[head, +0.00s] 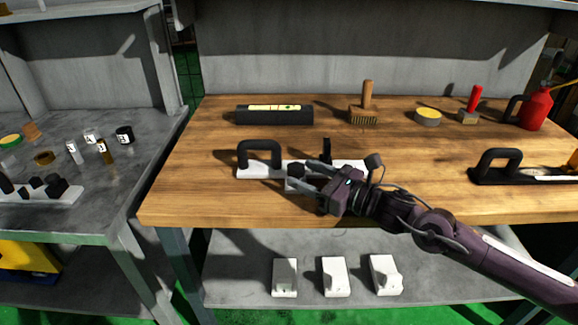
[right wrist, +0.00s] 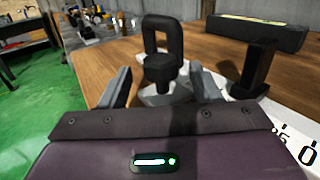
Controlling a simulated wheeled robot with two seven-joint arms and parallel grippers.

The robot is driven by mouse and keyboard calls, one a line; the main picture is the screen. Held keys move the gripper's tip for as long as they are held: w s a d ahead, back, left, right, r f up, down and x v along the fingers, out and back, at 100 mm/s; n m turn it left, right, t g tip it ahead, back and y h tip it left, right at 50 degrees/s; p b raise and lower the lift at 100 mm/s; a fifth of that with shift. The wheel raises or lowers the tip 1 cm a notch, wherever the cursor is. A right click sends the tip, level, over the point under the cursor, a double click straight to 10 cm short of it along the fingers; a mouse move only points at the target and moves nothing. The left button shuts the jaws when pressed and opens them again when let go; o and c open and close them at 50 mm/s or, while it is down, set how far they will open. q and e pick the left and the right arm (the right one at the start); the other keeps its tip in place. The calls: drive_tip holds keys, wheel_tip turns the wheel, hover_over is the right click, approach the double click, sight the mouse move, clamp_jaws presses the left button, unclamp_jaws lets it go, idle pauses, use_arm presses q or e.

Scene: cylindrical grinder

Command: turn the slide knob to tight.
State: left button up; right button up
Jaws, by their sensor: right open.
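A white-based device (head: 258,171) with a black loop handle (head: 260,152) lies near the table's front edge. A black round knob (head: 295,169) stands on its base; I take this to be the slide knob. My right gripper (head: 291,178) is at this knob, coming from the right. In the right wrist view, the knob (right wrist: 162,70) stands upright between the two spread fingers (right wrist: 160,82), with visible gaps on both sides. The right gripper is open. The loop handle (right wrist: 163,30) shows behind the knob. Any marking for tight cannot be read. My left gripper is not in view.
A black upright post (head: 327,150) rises from the device near my gripper. A dark bar (head: 273,115), brush (head: 364,112), yellow-topped tin (head: 428,116) and red can (head: 536,109) stand further back. Another black-handled device (head: 500,168) lies right. The table's front left is clear.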

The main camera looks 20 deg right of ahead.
sight(288, 168)
drive_tip(key=x, duration=0.4)
drive_tip(key=shift+w, duration=0.1)
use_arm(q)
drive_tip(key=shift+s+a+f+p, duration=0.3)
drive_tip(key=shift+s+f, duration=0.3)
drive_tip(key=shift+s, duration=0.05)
use_arm(e)
drive_tip(key=shift+w+a, duration=0.4)
drive_tip(key=shift+w, duration=0.05)
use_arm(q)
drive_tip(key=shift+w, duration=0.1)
use_arm(e)
drive_tip(key=shift+c, duration=0.4)
drive_tip(key=c, duration=0.9)
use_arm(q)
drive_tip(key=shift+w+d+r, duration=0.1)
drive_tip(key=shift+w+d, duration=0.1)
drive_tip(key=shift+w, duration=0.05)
